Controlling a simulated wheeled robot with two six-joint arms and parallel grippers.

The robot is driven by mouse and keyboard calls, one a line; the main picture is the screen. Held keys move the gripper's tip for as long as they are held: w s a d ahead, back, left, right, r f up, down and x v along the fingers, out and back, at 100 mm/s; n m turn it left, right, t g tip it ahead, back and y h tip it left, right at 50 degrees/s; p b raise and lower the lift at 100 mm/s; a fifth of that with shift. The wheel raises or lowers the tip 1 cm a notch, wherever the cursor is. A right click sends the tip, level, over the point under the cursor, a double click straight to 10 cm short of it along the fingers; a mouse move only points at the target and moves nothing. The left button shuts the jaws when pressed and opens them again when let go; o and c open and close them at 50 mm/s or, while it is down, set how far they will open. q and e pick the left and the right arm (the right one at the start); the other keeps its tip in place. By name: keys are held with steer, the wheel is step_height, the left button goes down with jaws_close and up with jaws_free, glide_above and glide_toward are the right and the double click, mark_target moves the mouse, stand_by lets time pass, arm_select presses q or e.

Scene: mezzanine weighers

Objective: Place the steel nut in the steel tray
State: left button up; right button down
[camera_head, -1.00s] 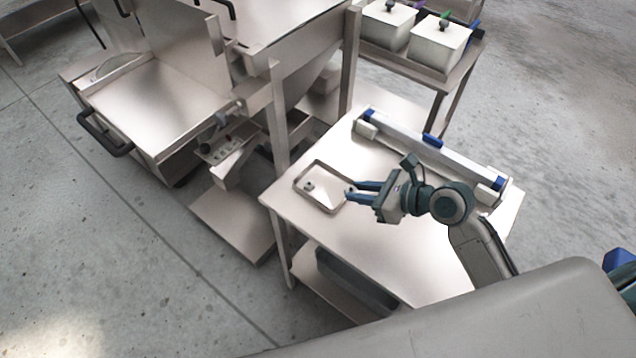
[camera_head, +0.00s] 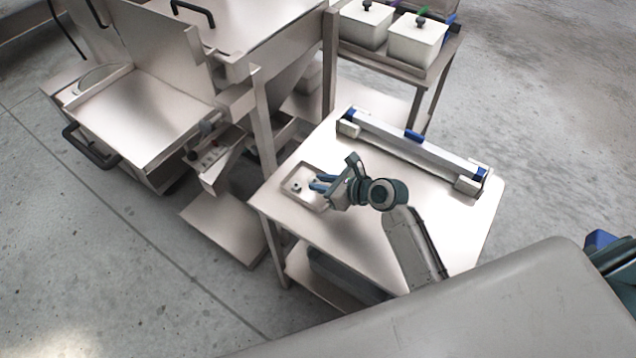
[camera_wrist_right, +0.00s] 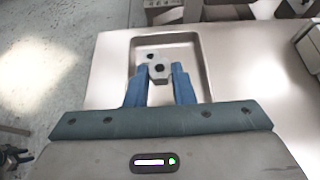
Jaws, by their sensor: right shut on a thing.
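The steel tray (camera_head: 305,199) is a shallow rectangular pan near the left edge of the steel table. It also shows in the right wrist view (camera_wrist_right: 205,72). My right gripper (camera_head: 314,183) is over the tray, its blue fingers pointing left. In the right wrist view its fingertips (camera_wrist_right: 158,72) are shut on a grey hexagonal steel nut (camera_wrist_right: 159,70) with a dark hole. The held nut is over the tray; its height above the floor is hard to tell. Another small nut-like piece (camera_head: 297,187) lies in the tray, partly hidden behind the held nut in the wrist view. My left gripper is not in view.
A long bar with blue parts (camera_head: 412,146) lies along the table's back edge. A steel machine (camera_head: 150,110) stands at left. White lidded containers (camera_head: 415,42) stand on a rear shelf.

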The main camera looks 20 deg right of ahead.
steer(key=shift+w+a+f, duration=0.1)
steer(key=shift+w+a, duration=0.15)
steer(key=shift+w, duration=0.65)
steer(key=shift+f, duration=1.75)
steer(key=shift+f, duration=0.1)
steer(key=c, duration=1.2)
jaws_free()
steer(key=shift+c, duration=0.2)
steer(key=v, duration=1)
steer(key=shift+s+d, duration=0.2)
steer(key=shift+s, duration=0.05)
steer(key=shift+s+d+r, duration=0.35)
steer(key=shift+s+r, duration=0.15)
steer(key=shift+r, duration=0.1)
